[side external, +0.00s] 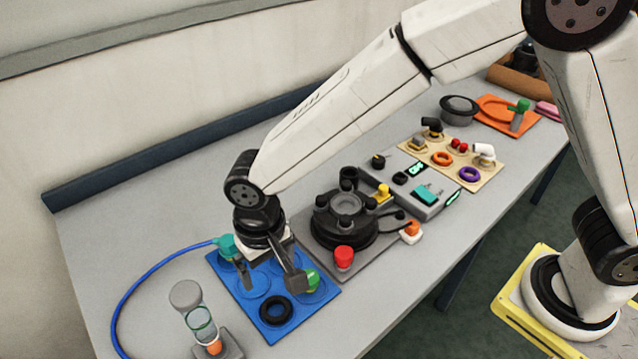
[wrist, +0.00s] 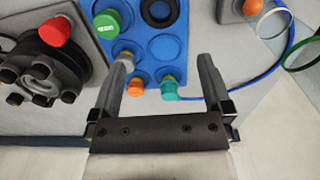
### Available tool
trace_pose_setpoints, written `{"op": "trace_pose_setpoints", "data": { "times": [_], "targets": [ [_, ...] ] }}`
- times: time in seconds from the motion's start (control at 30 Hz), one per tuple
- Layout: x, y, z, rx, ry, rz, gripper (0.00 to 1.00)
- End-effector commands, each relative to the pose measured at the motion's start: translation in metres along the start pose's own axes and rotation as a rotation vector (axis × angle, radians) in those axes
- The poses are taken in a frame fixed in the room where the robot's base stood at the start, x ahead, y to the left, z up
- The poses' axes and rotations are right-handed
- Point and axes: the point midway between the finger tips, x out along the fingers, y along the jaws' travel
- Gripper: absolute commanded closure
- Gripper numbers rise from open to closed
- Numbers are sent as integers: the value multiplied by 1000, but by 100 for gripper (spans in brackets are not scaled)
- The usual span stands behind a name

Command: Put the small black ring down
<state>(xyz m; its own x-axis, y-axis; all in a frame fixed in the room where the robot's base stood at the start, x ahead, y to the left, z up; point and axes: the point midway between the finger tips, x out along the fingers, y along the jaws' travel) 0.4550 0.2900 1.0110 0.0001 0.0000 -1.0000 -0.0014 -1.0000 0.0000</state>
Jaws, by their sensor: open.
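A black ring (side external: 276,310) lies flat on the blue mat (side external: 275,332), near its front corner. In the wrist view the ring (wrist: 148,14) is cut by the top edge, beyond my fingertips. A smaller black ring-like part (side external: 400,178) sits on the grey panel further back. My gripper (side external: 271,284) is open and points down over the blue mat, behind the ring on the mat and apart from it.
A green knob (side external: 313,279) stands close to one finger. A teal fitting (side external: 228,244) with a blue hose is on the mat's far side. A glass-tube stand (side external: 204,325) is to the left. The black round housing (side external: 343,220) with a red knob (side external: 344,256) stands to the right.

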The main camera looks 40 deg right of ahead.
Motion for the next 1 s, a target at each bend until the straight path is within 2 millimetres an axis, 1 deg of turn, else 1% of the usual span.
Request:
{"op": "trace_pose_setpoints", "data": {
  "times": [0.27,0.37,0.47,0.53,0.57,0.67,0.77,0.8,0.87,0.9,0.97,1.0],
  "targets": [
    [0,0,0,0,0,0,0],
    [0,3,-1,1,2,-1,0],
    [-2,13,-4,3,6,-5,0],
    [-4,26,-7,5,14,-11,0],
    [-6,34,-8,6,17,-13,0],
    [-10,64,-12,8,35,-23,0],
    [-15,102,-13,11,62,-33,0],
    [-17,119,-12,12,73,-35,0],
    [-20,144,-9,12,92,-39,0],
    [-21,161,-5,12,105,-39,0],
    [-22,185,2,11,124,-39,0],
    [-23,200,7,12,138,-38,0]
  ]
}}
